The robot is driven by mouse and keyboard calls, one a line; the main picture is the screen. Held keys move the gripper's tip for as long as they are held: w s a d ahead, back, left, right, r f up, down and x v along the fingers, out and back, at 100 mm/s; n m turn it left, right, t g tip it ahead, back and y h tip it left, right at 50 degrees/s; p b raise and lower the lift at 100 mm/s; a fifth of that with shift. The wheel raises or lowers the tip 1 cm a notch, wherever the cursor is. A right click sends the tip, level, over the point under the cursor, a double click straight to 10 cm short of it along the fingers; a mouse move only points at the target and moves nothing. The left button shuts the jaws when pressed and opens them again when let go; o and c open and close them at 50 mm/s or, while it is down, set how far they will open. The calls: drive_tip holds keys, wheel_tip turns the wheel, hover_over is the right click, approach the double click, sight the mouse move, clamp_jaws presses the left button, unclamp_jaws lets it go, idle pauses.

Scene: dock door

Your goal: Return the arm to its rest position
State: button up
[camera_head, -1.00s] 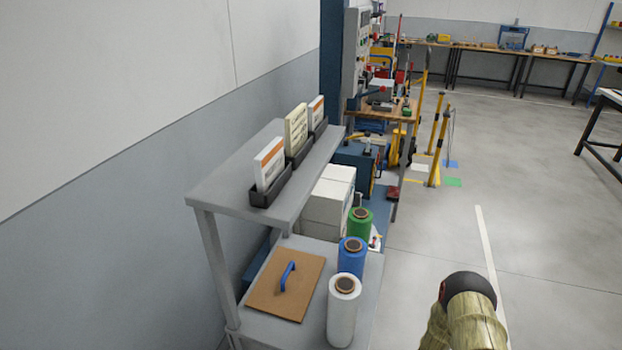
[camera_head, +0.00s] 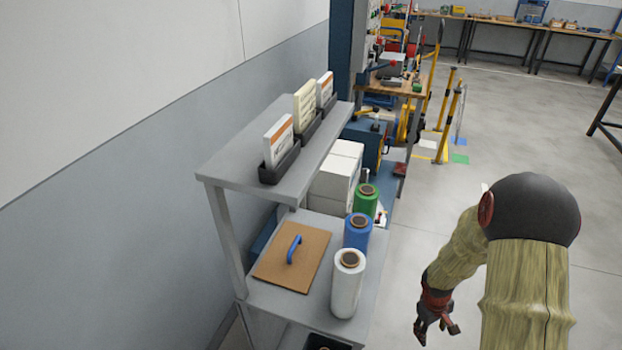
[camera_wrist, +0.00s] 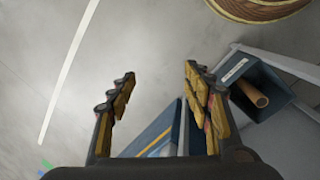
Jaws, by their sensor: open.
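My arm is in the right part of the head view, bent at a dark rounded joint, with its forearm reaching down and to the left. My gripper (camera_head: 436,331) hangs low over the floor, to the right of the grey shelf unit and apart from it. In the wrist view my gripper (camera_wrist: 158,92) shows two fingers spread wide with nothing between them. Grey floor shows through the gap.
A grey two-level shelf unit (camera_head: 226,168) stands at the left against the wall. It holds a white roll (camera_head: 347,285), a blue roll (camera_head: 357,236), a green roll (camera_head: 365,201) and a brown board (camera_head: 275,262). Open floor (camera_head: 520,120) lies to the right.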

drive_tip(key=s+a+r+m+t+p, duration=0.1)
drive_tip(key=s+a+r, duration=0.4)
drive_tip(key=r, duration=1)
drive_tip(key=s+a+r+m+t+y+p, duration=0.1)
drive_tip(key=s+a+r, duration=0.4)
drive_tip(key=r, duration=1)
drive_tip(key=s+a+r+m+t+y+p, duration=0.1)
drive_tip(key=s+a+r, duration=0.4)
drive_tip(key=r, duration=1)
drive_tip(key=a+m+t+p, duration=0.1)
drive_tip(key=a+t+p, duration=0.1)
drive_tip(key=shift+s+a+r+t, duration=0.3)
drive_tip(key=shift+a+r+t, duration=0.05)
drive_tip(key=shift+t, duration=0.05)
